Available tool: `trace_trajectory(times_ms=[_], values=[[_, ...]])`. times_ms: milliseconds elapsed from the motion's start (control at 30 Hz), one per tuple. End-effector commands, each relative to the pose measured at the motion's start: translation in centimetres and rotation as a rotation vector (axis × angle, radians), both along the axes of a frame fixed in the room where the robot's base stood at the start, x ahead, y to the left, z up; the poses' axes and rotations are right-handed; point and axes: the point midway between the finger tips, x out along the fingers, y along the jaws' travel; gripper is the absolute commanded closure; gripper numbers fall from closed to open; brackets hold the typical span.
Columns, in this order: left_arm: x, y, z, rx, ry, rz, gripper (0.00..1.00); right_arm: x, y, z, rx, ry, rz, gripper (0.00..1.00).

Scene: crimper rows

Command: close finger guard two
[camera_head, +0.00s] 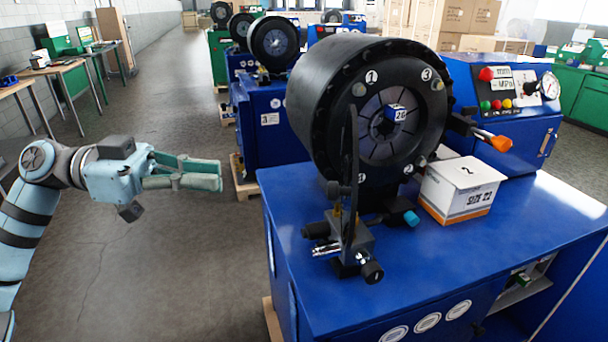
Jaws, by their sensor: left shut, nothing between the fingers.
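The crimper (300,100) has a large round black head with a dark central opening. A thin black plate, which looks like the finger guard (351,165), stands upright and nearly edge-on in front of the head's face. It is swung out from the face, leaving most of the face and the opening uncovered. Its lower end meets a small metal bracket (350,245) at the table's front. My left gripper (221,173) is shut and empty, left of the machine and clear of the guard, its fingers pointing right. My right gripper is not in view.
A white and orange box (462,188) stands on the blue cabinet top (480,255), right of the head. A control panel (507,92) and an orange-tipped handle (495,141) are farther right. More crimpers (274,44) stand in a row behind. Open floor surrounds my left arm.

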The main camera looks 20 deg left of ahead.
Motion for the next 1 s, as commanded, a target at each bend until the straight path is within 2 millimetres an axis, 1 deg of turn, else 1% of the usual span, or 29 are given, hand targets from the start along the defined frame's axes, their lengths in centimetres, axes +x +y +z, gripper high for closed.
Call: trace_trajectory(times_ms=[167, 500, 600, 700, 800, 1000], values=[[0.5, -2.5, 0.1, -0.006, 0.000, -0.004, 1.00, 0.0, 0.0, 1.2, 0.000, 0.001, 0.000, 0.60], [2.1, -9.7, -0.3, -0.011, 0.003, -0.001, 1.00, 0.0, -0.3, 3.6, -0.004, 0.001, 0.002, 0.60], [2.5, -11.4, -0.5, -0.009, 0.004, 0.001, 1.00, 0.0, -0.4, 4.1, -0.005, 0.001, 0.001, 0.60], [2.8, -12.5, -0.7, -0.008, 0.005, 0.003, 1.00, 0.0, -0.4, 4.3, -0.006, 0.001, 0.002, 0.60], [2.9, -13.1, -0.8, -0.005, 0.006, 0.004, 1.00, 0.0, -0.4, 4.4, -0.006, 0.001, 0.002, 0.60], [3.0, -13.2, -0.9, -0.004, 0.006, 0.005, 1.00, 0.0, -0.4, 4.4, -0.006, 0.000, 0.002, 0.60]])
